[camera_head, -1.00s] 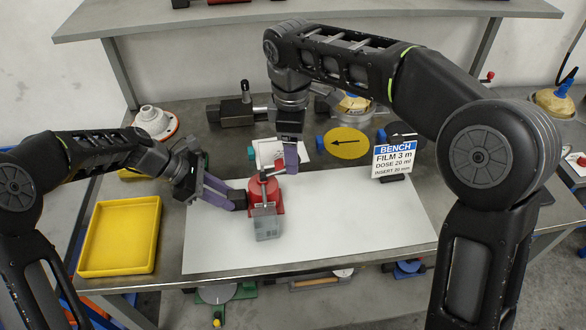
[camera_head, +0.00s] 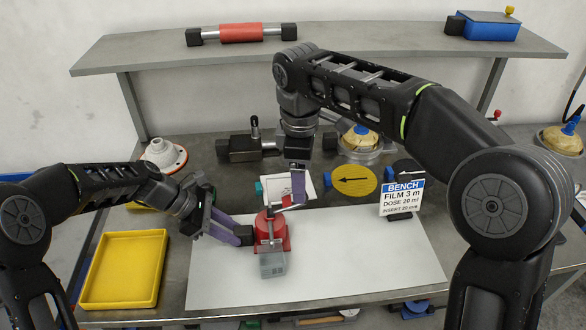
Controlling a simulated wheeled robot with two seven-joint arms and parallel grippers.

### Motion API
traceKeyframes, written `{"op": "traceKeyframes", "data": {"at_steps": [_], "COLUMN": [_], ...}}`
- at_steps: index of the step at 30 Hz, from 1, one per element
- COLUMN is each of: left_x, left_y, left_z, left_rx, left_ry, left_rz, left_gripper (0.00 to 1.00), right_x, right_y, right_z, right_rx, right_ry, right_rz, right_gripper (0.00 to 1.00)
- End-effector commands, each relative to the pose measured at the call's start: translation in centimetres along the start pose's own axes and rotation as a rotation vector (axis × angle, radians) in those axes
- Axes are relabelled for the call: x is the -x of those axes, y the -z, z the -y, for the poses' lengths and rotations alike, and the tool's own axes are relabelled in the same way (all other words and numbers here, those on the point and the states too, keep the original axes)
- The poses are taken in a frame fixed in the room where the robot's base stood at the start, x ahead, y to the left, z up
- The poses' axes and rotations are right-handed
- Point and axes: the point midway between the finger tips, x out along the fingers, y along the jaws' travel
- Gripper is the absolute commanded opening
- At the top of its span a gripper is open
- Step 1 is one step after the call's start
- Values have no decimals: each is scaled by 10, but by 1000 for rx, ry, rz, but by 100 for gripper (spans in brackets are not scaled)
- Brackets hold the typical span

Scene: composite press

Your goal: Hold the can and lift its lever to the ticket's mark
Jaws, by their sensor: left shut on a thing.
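The red can (camera_head: 271,232) stands on the white sheet, with a grey, see-through box-like part (camera_head: 272,264) at its front. My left gripper (camera_head: 246,235) is shut on the can's left side. My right gripper (camera_head: 297,200) points down above the can's right side, close to the thin lever (camera_head: 284,205) at its top. I cannot tell whether its fingers touch the lever or how far they are apart. The ticket (camera_head: 402,197) stands upright at the right and reads BENCH, FILM 3 m, DOSE 20 ml, INSERT 20 mm.
A yellow tray (camera_head: 124,302) lies at the left. Behind the sheet are a yellow disc with a black arrow (camera_head: 354,181), a dark clamp-like device (camera_head: 240,150) and a white flanged part (camera_head: 164,154). A shelf (camera_head: 180,58) spans the back. The white sheet's (camera_head: 370,262) right part is clear.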

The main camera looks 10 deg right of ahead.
Motion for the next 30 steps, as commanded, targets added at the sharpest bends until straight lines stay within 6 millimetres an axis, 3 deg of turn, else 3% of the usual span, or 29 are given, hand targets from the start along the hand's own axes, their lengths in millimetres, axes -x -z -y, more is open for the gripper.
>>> {"op": "traceKeyframes", "data": {"at_steps": [3, 4, 12, 23, 30], "left_x": [0, 0, 0, 4, 34], "left_y": [0, 0, 0, 0, 0], "left_z": [0, 0, 0, 0, -1], "left_rx": [0, 0, 0, 0, -1], "left_ry": [1, 1, 0, -1, -5], "left_rz": [1, 1, 0, 0, -1], "left_gripper": [0, 31, 53, 54, 54], "right_x": [0, 0, 0, 0, 0], "right_y": [0, 0, 0, 0, 0], "right_z": [0, 0, 0, 0, 0], "right_rx": [0, 0, 0, 0, 0], "right_ry": [0, 0, 0, 0, 0], "right_rz": [0, 0, 0, 0, 0], "right_gripper": [75, 75, 75, 75, 75]}}
